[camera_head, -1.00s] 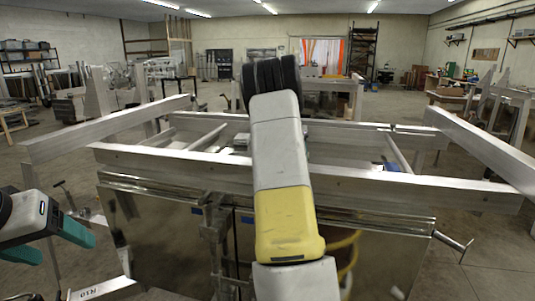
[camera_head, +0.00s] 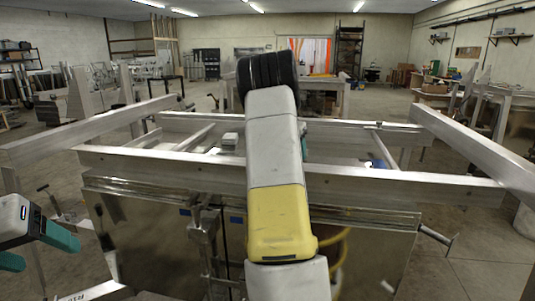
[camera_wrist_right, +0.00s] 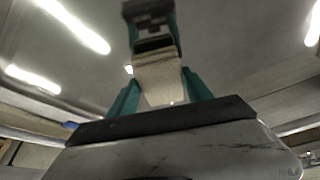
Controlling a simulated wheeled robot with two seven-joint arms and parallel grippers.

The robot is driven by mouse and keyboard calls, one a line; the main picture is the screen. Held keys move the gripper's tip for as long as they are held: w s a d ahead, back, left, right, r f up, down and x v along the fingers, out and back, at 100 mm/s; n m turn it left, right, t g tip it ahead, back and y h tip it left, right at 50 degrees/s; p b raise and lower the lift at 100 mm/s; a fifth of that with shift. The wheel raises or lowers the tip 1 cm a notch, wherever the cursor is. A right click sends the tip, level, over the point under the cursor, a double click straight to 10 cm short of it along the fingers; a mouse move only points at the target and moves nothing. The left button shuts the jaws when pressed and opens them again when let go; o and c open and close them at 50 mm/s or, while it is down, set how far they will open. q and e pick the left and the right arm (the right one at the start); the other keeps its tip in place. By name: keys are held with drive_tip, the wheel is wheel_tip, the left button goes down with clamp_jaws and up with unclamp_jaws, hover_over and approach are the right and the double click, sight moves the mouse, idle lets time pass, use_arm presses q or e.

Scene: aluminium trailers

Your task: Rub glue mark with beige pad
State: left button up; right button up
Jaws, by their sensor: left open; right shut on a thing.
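My right arm (camera_head: 275,150) rises through the middle of the head view, and its gripper is hidden there. In the right wrist view my right gripper (camera_wrist_right: 162,85) has teal fingers shut on a beige piece, which looks like the beige pad (camera_wrist_right: 160,75). A dark part shows above it, and I cannot tell what the pad touches. My left gripper (camera_head: 40,250) is open and empty at the lower left of the head view, left of the trailer frame (camera_head: 130,163). I see no glue mark in either view.
Long aluminium beams run across the frame, with raised side rails at left (camera_head: 90,130) and right (camera_head: 470,140). A small pale box (camera_head: 229,140) sits within the frame. A metal handle (camera_head: 437,236) juts out at the front right.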

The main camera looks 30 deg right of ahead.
drive_tip(key=shift+r, duration=2.5)
drive_tip(key=shift+r, duration=0.15)
drive_tip(key=shift+r, duration=1.4)
